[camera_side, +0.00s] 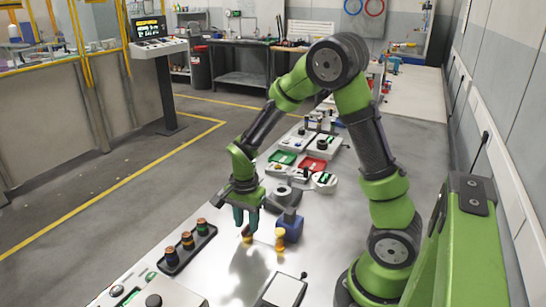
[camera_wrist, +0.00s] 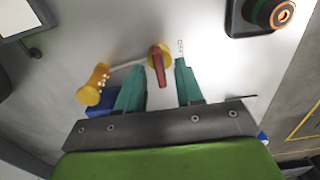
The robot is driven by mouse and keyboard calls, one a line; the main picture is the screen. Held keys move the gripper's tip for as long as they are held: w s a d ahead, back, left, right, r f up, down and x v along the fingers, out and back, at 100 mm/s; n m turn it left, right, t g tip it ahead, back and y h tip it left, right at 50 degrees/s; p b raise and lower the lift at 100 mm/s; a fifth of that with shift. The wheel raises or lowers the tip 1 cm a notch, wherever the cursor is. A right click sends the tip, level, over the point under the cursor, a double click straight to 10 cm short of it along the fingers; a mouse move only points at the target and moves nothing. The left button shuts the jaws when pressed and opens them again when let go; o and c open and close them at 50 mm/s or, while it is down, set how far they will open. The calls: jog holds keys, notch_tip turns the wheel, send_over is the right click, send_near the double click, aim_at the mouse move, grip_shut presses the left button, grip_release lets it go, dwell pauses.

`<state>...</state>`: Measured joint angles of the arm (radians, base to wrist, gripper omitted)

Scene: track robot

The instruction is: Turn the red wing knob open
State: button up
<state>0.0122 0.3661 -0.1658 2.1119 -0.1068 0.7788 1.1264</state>
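The red wing knob (camera_wrist: 158,66) sits on a round yellow base (camera_wrist: 159,52) in the wrist view, its wing roughly upright in the picture. My gripper (camera_wrist: 160,72) has its two teal fingers apart, one on each side of the knob, with a visible gap to each. In the side view my gripper (camera_side: 246,218) points down over the yellow base (camera_side: 247,238), close to it. The knob's red wing cannot be made out there, as the fingers cover it. How far the fingertips reach down beside the wing is hard to tell.
A yellow post (camera_side: 280,240) and a blue block (camera_side: 291,223) stand close on the right. A black tray with several knobs (camera_side: 188,247) lies to the left. A grey panel (camera_side: 282,290) is in front. Bare table lies between.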

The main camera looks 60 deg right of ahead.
jog(key=shift+f, duration=0.35)
grip_shut()
